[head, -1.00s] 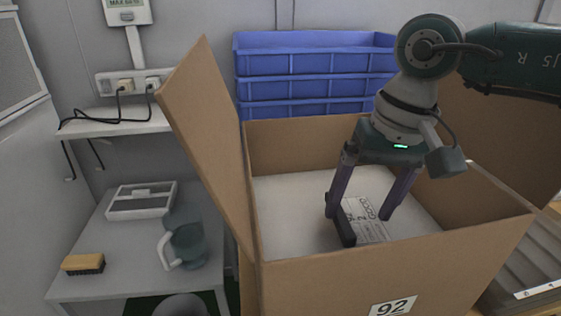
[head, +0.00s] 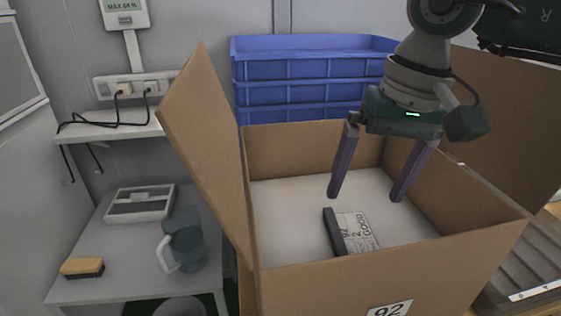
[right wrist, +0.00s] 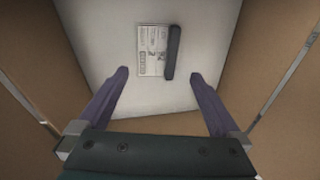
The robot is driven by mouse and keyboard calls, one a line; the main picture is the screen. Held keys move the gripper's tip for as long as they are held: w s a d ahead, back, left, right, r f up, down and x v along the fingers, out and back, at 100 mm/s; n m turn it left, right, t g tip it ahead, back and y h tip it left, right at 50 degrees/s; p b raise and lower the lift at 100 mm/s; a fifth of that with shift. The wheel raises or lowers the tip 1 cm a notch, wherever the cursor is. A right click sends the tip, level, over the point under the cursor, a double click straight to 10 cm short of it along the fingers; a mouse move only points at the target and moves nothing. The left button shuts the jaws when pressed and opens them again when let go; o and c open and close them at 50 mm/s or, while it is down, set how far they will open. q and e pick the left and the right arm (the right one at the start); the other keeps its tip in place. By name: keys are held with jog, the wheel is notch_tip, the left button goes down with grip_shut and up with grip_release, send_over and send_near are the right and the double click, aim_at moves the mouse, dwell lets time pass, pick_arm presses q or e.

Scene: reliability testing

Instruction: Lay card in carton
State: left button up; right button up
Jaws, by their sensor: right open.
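The carton (head: 340,285) is an open cardboard box with its flaps up and "92" on its front. The card (head: 357,232), white with dark print and a dark bar along one edge, lies flat on the carton's pale floor. It also shows in the right wrist view (right wrist: 153,50), beyond the fingertips. My right gripper (head: 367,195) is open and empty, above the card and inside the carton's opening. Its two purple fingers are apart and clear of the card, as the right wrist view (right wrist: 160,75) also shows. My left gripper is not in view.
Stacked blue crates (head: 300,72) stand behind the carton. At left, a low table holds a brush (head: 82,268), a mug (head: 186,250) and a grey-white box (head: 139,203). The raised left flap (head: 205,150) and carton walls surround the gripper's space.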

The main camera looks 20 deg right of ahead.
notch_tip(320, 180, up, 8)
jog(key=s, duration=0.1)
jog(key=shift+d, duration=0.4)
